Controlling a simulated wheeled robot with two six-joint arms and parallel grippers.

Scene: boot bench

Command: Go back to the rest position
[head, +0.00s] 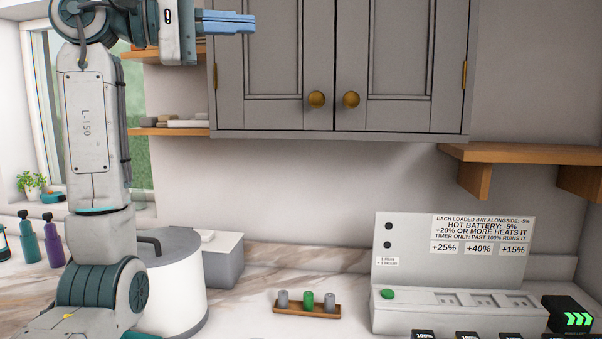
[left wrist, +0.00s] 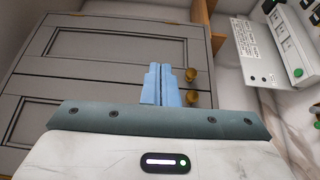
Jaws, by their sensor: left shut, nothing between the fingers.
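My left gripper (head: 229,22) is raised at the top left of the head view, in front of the grey wall cabinet (head: 290,95). Its blue fingers are shut with nothing between them; they also show in the left wrist view (left wrist: 161,86), pointing toward the cabinet doors. My right gripper is in neither view.
A grey charger station (head: 455,315) with labels and bays stands on the counter at right, black batteries at its front edge. A wooden tray (head: 308,309) holds small cylinders. A white pot (head: 170,290) and bottles (head: 54,240) stand left. A wooden shelf (head: 520,152) juts out right.

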